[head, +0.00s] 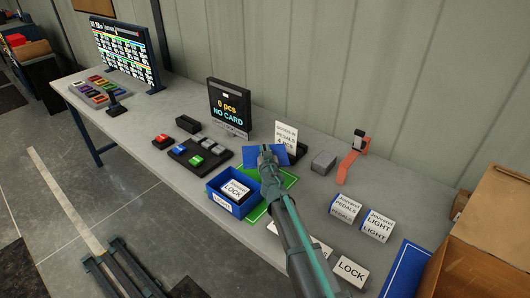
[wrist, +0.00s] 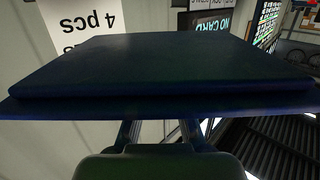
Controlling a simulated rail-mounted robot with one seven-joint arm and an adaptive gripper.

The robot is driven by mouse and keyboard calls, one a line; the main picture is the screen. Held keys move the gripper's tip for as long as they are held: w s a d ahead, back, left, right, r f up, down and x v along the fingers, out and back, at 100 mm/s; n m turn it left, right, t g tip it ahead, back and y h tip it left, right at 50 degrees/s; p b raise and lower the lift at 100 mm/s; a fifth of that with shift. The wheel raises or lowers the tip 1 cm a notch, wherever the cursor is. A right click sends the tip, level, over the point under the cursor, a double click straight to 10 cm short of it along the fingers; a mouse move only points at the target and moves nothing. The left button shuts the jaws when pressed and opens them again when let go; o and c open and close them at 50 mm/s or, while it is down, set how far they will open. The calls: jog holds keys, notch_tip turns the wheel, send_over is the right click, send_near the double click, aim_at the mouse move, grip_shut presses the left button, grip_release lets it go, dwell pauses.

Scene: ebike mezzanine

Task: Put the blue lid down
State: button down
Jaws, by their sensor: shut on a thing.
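The blue lid (head: 253,156) is in my gripper (head: 267,155), which is shut on it. In the head view the lid is partly covered by my gripper and arm, and appears above the back part of a green mat (head: 289,181). In the wrist view the lid (wrist: 165,65) spans most of the picture as a dark blue slab, with my fingers (wrist: 158,133) below it. An open blue box (head: 212,191) with a LOCK card (head: 236,190) in it stands to the left of my arm. Whether the lid touches anything beneath is hidden.
A "4 pcs" card (head: 286,136) stands behind the lid. A NO CARD screen (head: 230,108) and button pad (head: 200,154) are to the left. A grey block (head: 323,162) and orange tool (head: 347,166) are to the right. Label cards (head: 377,226) and a cardboard box (head: 480,245) lie further right.

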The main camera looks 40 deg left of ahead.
jog(key=shift+f+b, duration=0.65)
jog(key=shift+b, duration=0.2)
jog(key=c, duration=1.2)
grip_release()
jog(key=shift+r+p, duration=0.75)
jog(key=shift+p, duration=0.2)
jog(key=b+v, duration=0.1)
jog(key=v, duration=0.2)
jog(key=b+v, duration=0.1)
jog(key=v, duration=0.2)
jog(key=shift+s+d+f, duration=0.15)
jog(key=shift+d+f, duration=0.05)
jog(key=shift+s+d+r, duration=0.15)
jog(key=shift+s+d, duration=0.2)
